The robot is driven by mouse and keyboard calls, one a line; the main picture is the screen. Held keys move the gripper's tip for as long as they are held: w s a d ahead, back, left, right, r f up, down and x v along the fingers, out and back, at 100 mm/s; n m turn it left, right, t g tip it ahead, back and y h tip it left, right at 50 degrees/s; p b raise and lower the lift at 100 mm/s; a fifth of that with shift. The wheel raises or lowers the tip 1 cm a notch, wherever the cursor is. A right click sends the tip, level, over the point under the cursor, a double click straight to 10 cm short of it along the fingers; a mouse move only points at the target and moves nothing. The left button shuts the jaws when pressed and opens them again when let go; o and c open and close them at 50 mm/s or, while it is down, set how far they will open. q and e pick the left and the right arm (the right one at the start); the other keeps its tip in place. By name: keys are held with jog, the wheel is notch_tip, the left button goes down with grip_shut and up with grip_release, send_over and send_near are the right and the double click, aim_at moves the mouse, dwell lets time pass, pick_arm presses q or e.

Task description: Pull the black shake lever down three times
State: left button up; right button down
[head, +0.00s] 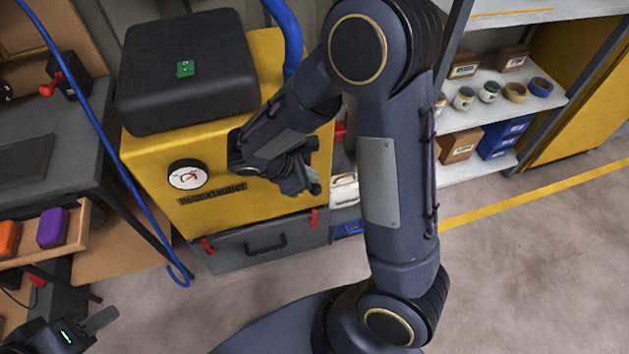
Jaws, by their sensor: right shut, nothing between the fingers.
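The yellow dust machine (215,150) stands at the centre left with a black box-shaped top (190,85), a round white gauge (187,175) and a dark drawer (265,243) below. My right arm reaches up and bends back across the machine's front. My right gripper (310,182) is shut at the machine's front right side. I cannot make out the black shake lever apart from the dark gripper parts; it may be hidden behind them. My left gripper (88,328) is at the lower left corner, away from the machine, partly cut off by the frame edge; its opening is unclear.
A blue hose (95,130) hangs left of the machine beside a grey workbench (60,165). An open wooden drawer (65,240) holds orange and purple items. Shelves (555,105) with cans and boxes stand at the right. The floor (530,270) at the lower right is clear.

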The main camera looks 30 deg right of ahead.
aim_at(311, 191)
jog(key=shift+s+a+f+b, duration=0.1)
jog(key=shift+s+f+b, duration=0.2)
jog(key=shift+f+b, duration=0.45)
jog(key=shift+s+a+f+b, duration=0.1)
jog(key=shift+s+f+b, duration=0.15)
jog(key=shift+f+b, duration=0.5)
jog(key=shift+s+a+f+b, duration=0.1)
jog(key=shift+s+f+b, duration=0.2)
jog(key=shift+f+b, duration=0.45)
dwell(1.9)
jog(key=shift+d+p, duration=0.1)
jog(key=shift+p, duration=0.25)
notch_tip(311, 191, up, 6)
jog(key=w+p, duration=0.2)
jog(key=p, duration=0.3)
jog(key=shift+w+d, duration=0.15)
jog(key=shift+d, duration=0.1)
dwell(0.5)
jog(key=r+p, duration=0.1)
jog(key=w+r+p, duration=0.1)
jog(key=r+p, duration=0.2)
jog(key=shift+w+d+r, duration=0.2)
jog(key=shift+w+r, duration=0.1)
jog(key=shift+r, duration=0.05)
dwell(1.2)
